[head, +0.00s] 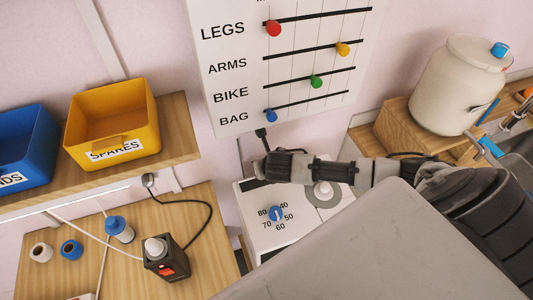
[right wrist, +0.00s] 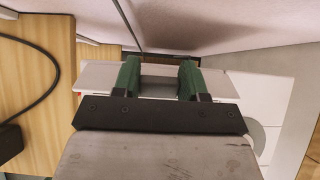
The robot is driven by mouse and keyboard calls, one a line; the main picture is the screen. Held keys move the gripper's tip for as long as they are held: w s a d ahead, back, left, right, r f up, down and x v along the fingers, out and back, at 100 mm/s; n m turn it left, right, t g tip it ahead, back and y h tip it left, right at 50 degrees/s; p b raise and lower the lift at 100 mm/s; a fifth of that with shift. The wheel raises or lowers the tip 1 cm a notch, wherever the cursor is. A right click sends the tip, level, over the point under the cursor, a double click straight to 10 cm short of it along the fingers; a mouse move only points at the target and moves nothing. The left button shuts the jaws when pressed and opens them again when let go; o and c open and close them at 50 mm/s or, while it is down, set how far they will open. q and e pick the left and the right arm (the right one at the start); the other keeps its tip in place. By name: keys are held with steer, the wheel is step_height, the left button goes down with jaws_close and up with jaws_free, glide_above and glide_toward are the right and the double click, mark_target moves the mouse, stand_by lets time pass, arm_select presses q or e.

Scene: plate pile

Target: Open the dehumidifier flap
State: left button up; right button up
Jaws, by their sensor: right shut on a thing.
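The dehumidifier (head: 252,205) is a white box in the lower middle of the head view. Its top has a blue dial (head: 277,213) with numbers from 40 to 80 and a grey ring with a white knob (head: 323,190). My right gripper (head: 260,150) reaches in from the right over its back edge, near the wall. In the right wrist view, its green fingers (right wrist: 160,75) are shut on a pale flat flap (right wrist: 97,75), partly hidden by them. How far the flap is tilted is hard to tell. My left gripper is not in view.
A chart board (head: 235,60) with coloured sliders hangs just behind my right gripper. A wooden bench (head: 110,275) at left holds a black switch box (head: 166,258), cable and spools. Yellow (head: 112,115) and blue bins sit on a shelf. A cream canister (head: 458,85) stands right.

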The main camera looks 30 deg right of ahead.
steer(key=o, duration=0.9)
steer(key=shift+s+r, duration=0.15)
steer(key=shift+r, duration=0.05)
steer(key=shift+v, duration=1.1)
steer(key=s+b, duration=0.1)
steer(key=s, duration=0.2)
steer(key=s+a+b, duration=0.1)
steer(key=s, duration=0.3)
steer(key=s+a+b, duration=0.1)
steer(key=s, duration=0.2)
steer(key=shift+s+a, duration=0.25)
steer(key=shift+s, duration=0.05)
steer(key=shift+s+a+r, duration=0.15)
steer(key=shift+s+a, duration=0.05)
steer(key=shift+s, duration=0.45)
